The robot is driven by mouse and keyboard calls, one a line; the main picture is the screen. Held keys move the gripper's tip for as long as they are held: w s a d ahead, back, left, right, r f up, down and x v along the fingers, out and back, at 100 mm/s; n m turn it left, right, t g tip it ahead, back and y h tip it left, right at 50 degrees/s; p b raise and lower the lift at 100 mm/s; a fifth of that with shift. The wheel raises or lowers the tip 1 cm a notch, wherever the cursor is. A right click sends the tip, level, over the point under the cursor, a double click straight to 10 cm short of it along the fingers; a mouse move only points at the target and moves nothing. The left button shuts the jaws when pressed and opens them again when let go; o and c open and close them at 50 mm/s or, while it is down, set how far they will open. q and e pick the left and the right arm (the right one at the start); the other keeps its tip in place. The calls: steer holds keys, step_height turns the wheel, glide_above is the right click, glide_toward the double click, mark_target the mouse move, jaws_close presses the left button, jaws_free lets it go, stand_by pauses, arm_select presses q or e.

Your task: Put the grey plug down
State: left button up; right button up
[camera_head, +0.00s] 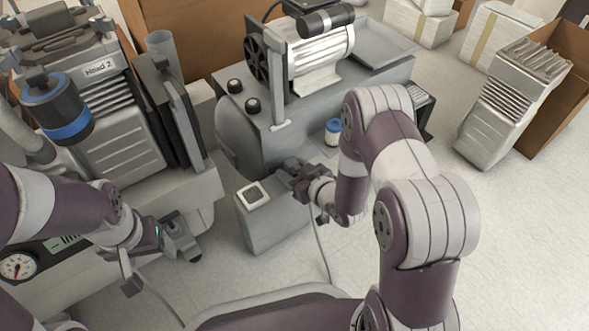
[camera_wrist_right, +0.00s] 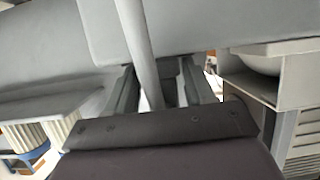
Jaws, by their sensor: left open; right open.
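My right gripper (camera_head: 296,174) is open at the upper right edge of a small grey box (camera_head: 275,222) with a white-framed square on its top. In the right wrist view its two fingers (camera_wrist_right: 160,90) stand apart, with a grey cable or rod (camera_wrist_right: 138,45) running down between them. A dark grey piece there may be the grey plug, but I cannot tell for sure. In the head view the gripper hides that spot, and a thin cable (camera_head: 323,256) hangs below it to the floor. My left gripper (camera_head: 181,238) is open and looks empty, beside the left machine's base.
A compressor labelled "Head 2" (camera_head: 88,95) with a pressure gauge (camera_head: 17,267) stands at left. A grey machine with a motor (camera_head: 322,57) stands behind my right gripper. A finned unit (camera_head: 515,95) and boxes (camera_head: 487,38) are at upper right. Floor at right is clear.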

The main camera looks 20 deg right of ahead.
mark_target(293, 172)
steer(key=shift+s+a+f, duration=0.25)
steer(key=shift+s+f, duration=0.2)
steer(key=shift+f, duration=0.15)
steer(key=shift+r, duration=0.15)
steer(key=s+r+p, duration=0.1)
steer(key=s+d+r+p, duration=0.1)
steer(key=r+p, duration=0.1)
steer(key=shift+s, duration=0.15)
steer(key=s+d+r+m+g+h+p, duration=0.1)
steer(key=s+d+r+g+h+p, duration=0.3)
steer(key=s+d+r+g+h, duration=0.25)
steer(key=s+a+r+m+g+y, duration=0.1)
steer(key=s+a+r+m+g, duration=0.3)
steer(key=s+r, duration=0.55)
steer(key=w+p+v, duration=0.3)
steer(key=p+v, duration=1.4)
steer(key=w+d+r+p+v, duration=0.1)
steer(key=w+p+v, duration=0.2)
steer(key=p+v, duration=1.4)
steer(key=w+r+p+v, duration=0.1)
steer(key=w+p+v, duration=0.3)
steer(key=p+v, duration=1.3)
steer(key=shift+d+n+g+p, duration=0.4)
steer(key=shift+d+g+p, duration=0.05)
steer(key=shift+d+p, duration=0.2)
